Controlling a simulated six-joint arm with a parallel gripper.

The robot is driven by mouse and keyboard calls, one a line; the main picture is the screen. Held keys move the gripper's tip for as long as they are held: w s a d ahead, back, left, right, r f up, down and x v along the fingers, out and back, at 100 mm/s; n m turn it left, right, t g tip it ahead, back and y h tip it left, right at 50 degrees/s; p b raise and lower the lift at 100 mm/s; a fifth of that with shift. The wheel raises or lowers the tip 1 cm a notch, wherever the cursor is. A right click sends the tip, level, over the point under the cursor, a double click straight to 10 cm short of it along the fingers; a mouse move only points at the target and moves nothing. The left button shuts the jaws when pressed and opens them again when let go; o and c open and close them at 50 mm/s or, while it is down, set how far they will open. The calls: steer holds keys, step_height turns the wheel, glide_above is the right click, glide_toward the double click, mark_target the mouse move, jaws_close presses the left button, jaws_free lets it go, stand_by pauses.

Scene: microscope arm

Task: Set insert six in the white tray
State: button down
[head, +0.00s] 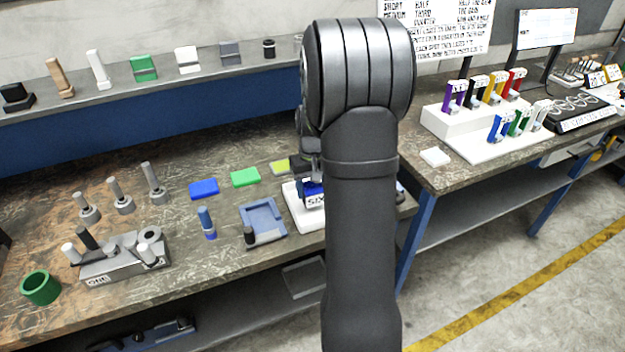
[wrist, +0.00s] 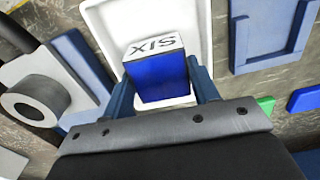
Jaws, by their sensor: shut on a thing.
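Insert six (wrist: 160,80) is a blue block with a white face lettered "SIX", upside down in the wrist view. My gripper (wrist: 163,88) is shut on it, with one blue finger on each side. The white tray (wrist: 106,32) lies behind the insert in the wrist view, and the insert appears within its outline. I cannot tell whether the insert touches the tray floor. In the head view the white tray (head: 297,213) and the "SIX" label (head: 315,200) show just left of my arm, which hides the rest of the tray and most of my gripper.
A blue-grey tray (head: 284,232) is left of the white tray. Blue (head: 204,189) and green (head: 245,177) flat blocks lie behind it. A blue cylinder (head: 206,222), a grey fixture (head: 125,262) and a green ring (head: 40,288) are farther left. A second bench (head: 440,180) stands right.

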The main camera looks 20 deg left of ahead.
steer(key=shift+f, duration=1)
steer(key=shift+f, duration=0.1)
steer(key=c, duration=0.5)
jaws_free()
steer(key=shift+f, duration=0.15)
step_height(320, 180, up, 12)
steer(key=shift+r, duration=0.2)
